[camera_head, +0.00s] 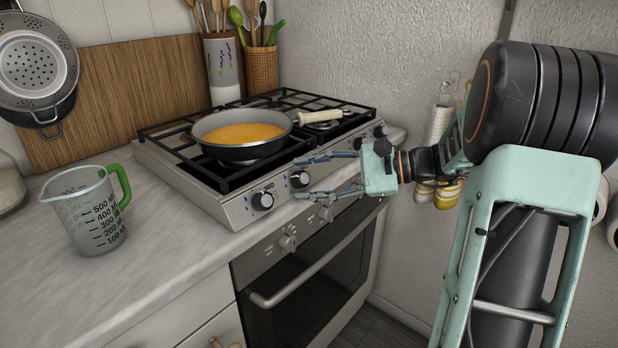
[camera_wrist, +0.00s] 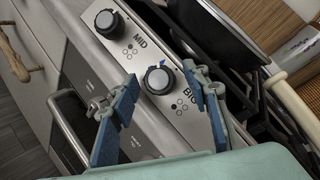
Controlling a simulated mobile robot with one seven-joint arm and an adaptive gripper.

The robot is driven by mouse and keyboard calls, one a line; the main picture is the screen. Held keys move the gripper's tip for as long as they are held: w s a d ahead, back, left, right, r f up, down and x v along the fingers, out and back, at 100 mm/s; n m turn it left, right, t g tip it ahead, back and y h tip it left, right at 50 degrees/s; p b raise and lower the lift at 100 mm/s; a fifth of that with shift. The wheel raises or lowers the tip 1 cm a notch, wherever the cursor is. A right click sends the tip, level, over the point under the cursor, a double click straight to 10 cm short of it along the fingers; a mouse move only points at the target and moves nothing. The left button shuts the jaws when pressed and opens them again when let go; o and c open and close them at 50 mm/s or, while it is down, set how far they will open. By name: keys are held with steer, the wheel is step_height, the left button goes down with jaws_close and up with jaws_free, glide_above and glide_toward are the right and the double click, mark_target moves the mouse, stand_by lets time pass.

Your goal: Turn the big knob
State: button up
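The big knob (camera_wrist: 158,79) is a black-and-grey round knob next to the printed word BIG on the stove's steel front panel. In the head view the big knob (camera_head: 300,179) is right of the knob marked MID (camera_head: 262,200). My gripper (camera_head: 297,177) is open, with one finger above and one below the big knob. In the wrist view my gripper (camera_wrist: 160,74) has its blue finger pads on either side of the knob, with gaps visible. I cannot tell how far the fingertips are from the panel.
A pan (camera_head: 204,141) with yellow food sits on the stove, its pale handle (camera_head: 322,117) pointing right. Oven knobs (camera_head: 288,243) and an oven door handle (camera_head: 318,272) are below. A measuring cup (camera_head: 87,210) stands on the counter at left. The room before the oven is open.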

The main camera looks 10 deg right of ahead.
stand_by(0.5)
steer(key=m+t, duration=0.1)
steer(key=m+t+b, duration=0.1)
steer(key=m, duration=0.2)
steer(key=shift+s+f+m+t, duration=0.15)
steer(key=shift+f+m+t, duration=0.1)
steer(key=shift+m+t, duration=0.15)
steer(key=m+t, duration=0.1)
steer(key=m, duration=0.2)
steer(key=m+t+h+b, duration=0.1)
steer(key=m+t, duration=0.1)
steer(key=m, duration=0.2)
steer(key=shift+s+a+t, duration=0.1)
steer(key=shift+s+t, duration=0.05)
steer(key=shift+t, duration=0.15)
steer(key=s+d+f+m+g+h+p, duration=0.1)
steer(key=s+d, duration=0.4)
steer(key=d, duration=0.6)
steer(key=s+d+f+m+g+h+p, duration=0.1)
steer(key=s+d+h+p, duration=0.2)
steer(key=d+h, duration=0.3)
steer(key=s+d+f+m+g+h+p, duration=0.1)
steer(key=s+d+h, duration=0.3)
steer(key=d, duration=1.2)
steer(key=s, duration=0.2)
steer(key=shift+s+f+g+p, duration=0.3)
steer(key=shift+s+f+p, duration=0.05)
steer(key=shift+p, duration=0.05)
steer(key=shift+a, duration=0.1)
steer(key=shift+c, duration=0.3)
